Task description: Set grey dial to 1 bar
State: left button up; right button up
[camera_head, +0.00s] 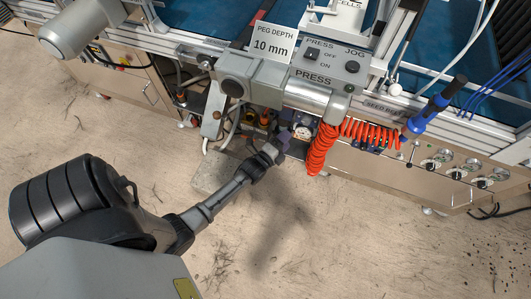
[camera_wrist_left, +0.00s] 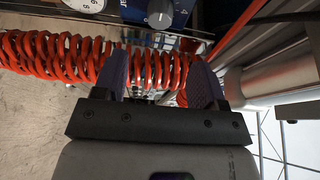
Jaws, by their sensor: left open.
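A pale grey round dial (camera_wrist_left: 160,14) sits on a dark blue panel at the top of the left wrist view. A white round gauge face (camera_wrist_left: 86,4) with numbers is partly cut off to its left. In the head view a small white gauge (camera_head: 303,132) shows below the press; I cannot make out the dial there. My left gripper (camera_head: 281,142) is close to the gauge, below and left of it. In the left wrist view its two purple fingers (camera_wrist_left: 158,78) are apart, with the dial beyond them. My right gripper is not in view.
A coiled red hose (camera_head: 319,152) hangs just right of my left gripper; it crosses the left wrist view (camera_wrist_left: 60,58) behind the fingers. The press body (camera_head: 295,85) overhangs the gauge. A blue-handled tool (camera_head: 435,108) is at right. Open floor (camera_head: 330,240) lies below.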

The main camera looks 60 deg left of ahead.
pick_arm(q)
jog(key=s+d+r+n+g+h+p, duration=0.1)
jog(key=s+d+r+n+g+p, duration=0.3)
jog(key=s+r+p, duration=0.2)
jog(key=s+d+r+n+g+h+p, duration=0.1)
jog(key=s+d+r+n+g+p, duration=0.4)
jog(key=s+r+p, duration=0.2)
notch_tip(320, 180, up, 2)
jog(key=shift+s+d+r+n+h, duration=0.2)
jog(key=shift+s+d+n+h, duration=0.15)
jog(key=shift+s, duration=0.65)
jog(key=shift+a, duration=0.1)
